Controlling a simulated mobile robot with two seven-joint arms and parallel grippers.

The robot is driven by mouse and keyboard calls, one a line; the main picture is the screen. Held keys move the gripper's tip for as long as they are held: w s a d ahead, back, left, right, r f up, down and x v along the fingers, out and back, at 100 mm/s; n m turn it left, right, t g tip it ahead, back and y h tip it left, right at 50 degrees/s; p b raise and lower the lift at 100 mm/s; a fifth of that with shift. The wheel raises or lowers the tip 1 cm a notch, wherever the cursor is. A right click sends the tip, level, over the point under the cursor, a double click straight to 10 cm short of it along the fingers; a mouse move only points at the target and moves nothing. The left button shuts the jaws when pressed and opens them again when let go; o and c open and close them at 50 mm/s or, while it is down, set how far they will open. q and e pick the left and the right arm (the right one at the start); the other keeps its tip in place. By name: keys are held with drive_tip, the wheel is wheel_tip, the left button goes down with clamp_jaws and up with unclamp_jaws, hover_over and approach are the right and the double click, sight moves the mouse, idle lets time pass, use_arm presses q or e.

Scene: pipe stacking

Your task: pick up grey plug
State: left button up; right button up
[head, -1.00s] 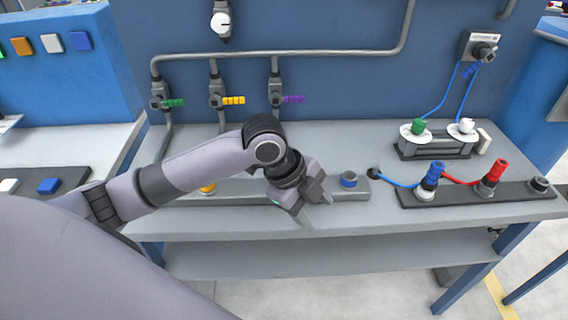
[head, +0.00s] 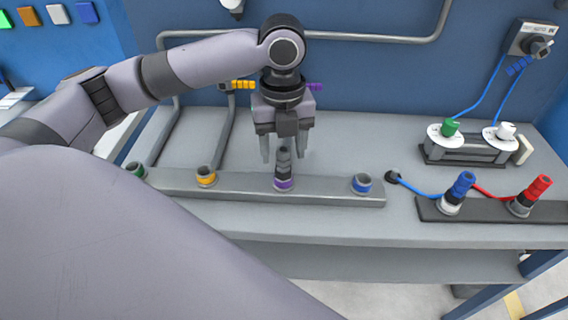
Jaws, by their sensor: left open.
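The grey plug (head: 283,166) stands upright in the purple-ringed socket (head: 284,185) of the long grey bar. My left gripper (head: 284,156) points down over it with its jaws open. Its two fingers are on either side of the plug's upper part, and I cannot tell whether they touch it. My right gripper is not in view.
The grey bar (head: 326,191) also has green, yellow and blue ringed sockets (head: 361,183). On the right, a dark bar (head: 486,212) carries a blue plug (head: 459,189) and a red plug (head: 530,194) with cables. Pipes run along the blue wall behind.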

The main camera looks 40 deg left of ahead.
use_arm(q)
drive_tip(key=shift+f, duration=1.45)
clamp_jaws()
wheel_tip(320, 180, up, 20)
drive_tip(key=p, duration=0.4)
drive_tip(key=shift+r, duration=0.1)
